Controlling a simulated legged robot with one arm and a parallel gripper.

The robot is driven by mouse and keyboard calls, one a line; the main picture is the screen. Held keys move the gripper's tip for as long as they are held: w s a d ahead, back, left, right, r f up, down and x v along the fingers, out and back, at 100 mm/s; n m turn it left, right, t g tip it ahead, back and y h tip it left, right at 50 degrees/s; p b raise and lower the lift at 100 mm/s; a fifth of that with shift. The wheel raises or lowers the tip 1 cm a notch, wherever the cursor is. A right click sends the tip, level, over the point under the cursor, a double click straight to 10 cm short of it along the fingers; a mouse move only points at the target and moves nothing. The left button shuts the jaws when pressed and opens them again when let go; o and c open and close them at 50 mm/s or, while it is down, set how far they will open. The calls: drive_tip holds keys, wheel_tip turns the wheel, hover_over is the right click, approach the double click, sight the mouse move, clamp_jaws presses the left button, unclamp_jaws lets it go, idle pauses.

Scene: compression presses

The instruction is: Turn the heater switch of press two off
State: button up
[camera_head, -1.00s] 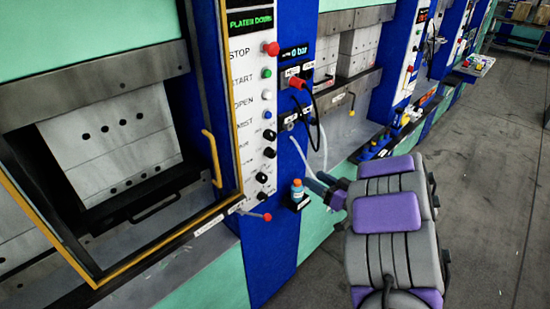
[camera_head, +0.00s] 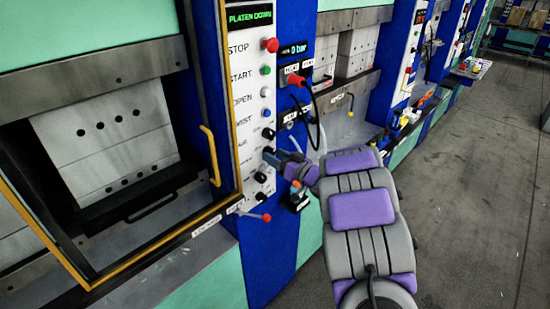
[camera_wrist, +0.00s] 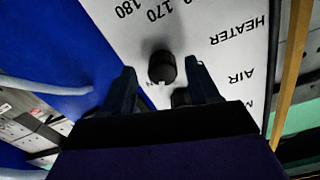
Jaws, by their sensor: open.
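The press control panel (camera_head: 246,62) is white, with a column of coloured buttons and black knobs. My gripper (camera_head: 270,155) is at its lower knobs and hides part of them in the head view. In the wrist view the picture is turned upside down. The black heater switch (camera_wrist: 162,66) is in line with the printed word HEATER. It sits between the fingertips of my open gripper (camera_wrist: 161,72) in the picture; I cannot tell whether either finger touches it. A second dark knob (camera_wrist: 182,97), in line with AIR, is partly hidden by my gripper. I cannot read the switch position.
A red-tipped lever (camera_head: 265,217) sticks out below. A small bottle (camera_head: 297,188) stands on a black holder close under my gripper. Black and white hoses hang to the right (camera_head: 312,112).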

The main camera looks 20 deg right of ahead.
drive_tip(key=shift+w+a+r, duration=0.1)
drive_tip(key=shift+w+a, duration=0.15)
drive_tip(key=shift+w, duration=0.2)
drive_tip(key=c, duration=1)
